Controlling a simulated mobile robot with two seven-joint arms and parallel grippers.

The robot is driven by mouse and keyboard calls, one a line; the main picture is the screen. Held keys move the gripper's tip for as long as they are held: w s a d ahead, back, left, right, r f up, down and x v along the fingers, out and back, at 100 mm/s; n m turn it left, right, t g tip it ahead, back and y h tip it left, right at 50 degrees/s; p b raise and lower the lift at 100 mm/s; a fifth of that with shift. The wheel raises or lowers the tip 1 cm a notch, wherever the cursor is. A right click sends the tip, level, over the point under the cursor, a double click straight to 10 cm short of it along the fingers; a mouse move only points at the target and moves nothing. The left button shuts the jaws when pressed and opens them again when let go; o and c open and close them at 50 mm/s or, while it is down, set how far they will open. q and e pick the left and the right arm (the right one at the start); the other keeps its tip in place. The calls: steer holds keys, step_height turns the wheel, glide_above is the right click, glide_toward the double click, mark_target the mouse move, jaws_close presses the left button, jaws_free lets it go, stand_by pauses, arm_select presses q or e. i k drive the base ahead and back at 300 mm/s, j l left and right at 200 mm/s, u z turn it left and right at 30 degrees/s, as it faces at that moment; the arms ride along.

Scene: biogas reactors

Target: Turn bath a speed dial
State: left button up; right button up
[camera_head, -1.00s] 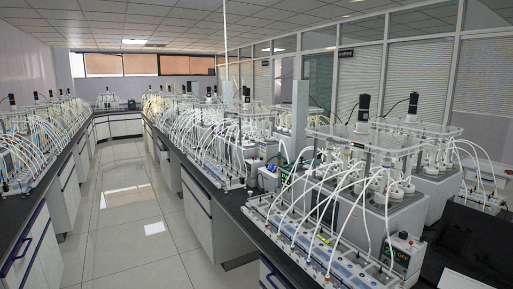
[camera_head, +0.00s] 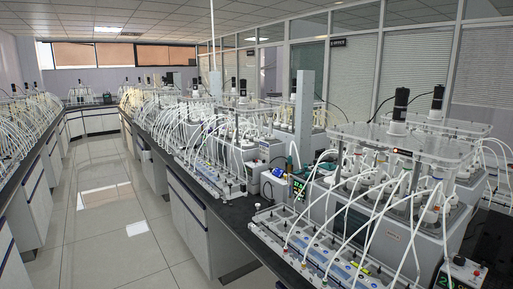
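The nearest water bath (camera_head: 345,208) is a grey tank with a clear top plate (camera_head: 400,143), black stirrer motors and several white-capped bottles. A control box (camera_head: 462,273) with green digits, a dark knob on top and a small red button stands at the bottom right, cut by the picture edge. A second control box (camera_head: 275,186) with a lit blue-green display stands farther back on the same bench. I cannot read which bath is bath A, and no speed dial marking is legible. Neither of my grippers is in view.
A tubing manifold (camera_head: 318,250) with white hoses lies along the bench front. The dark bench (camera_head: 225,210) continues back with more reactors. A tiled aisle (camera_head: 110,230) is clear on the left, with another bench (camera_head: 35,170) beyond. A grey post (camera_head: 303,115) rises behind the bath.

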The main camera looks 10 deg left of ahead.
mark_target(460, 260)
steer(key=i+j, duration=0.45)
steer(key=j, duration=0.15)
steer(key=i+j, duration=0.4)
steer(key=j, duration=0.2)
steer(key=l+z, duration=0.1)
steer(key=z, duration=1.9)
steer(key=l+z, duration=0.2)
steer(key=l, duration=0.2)
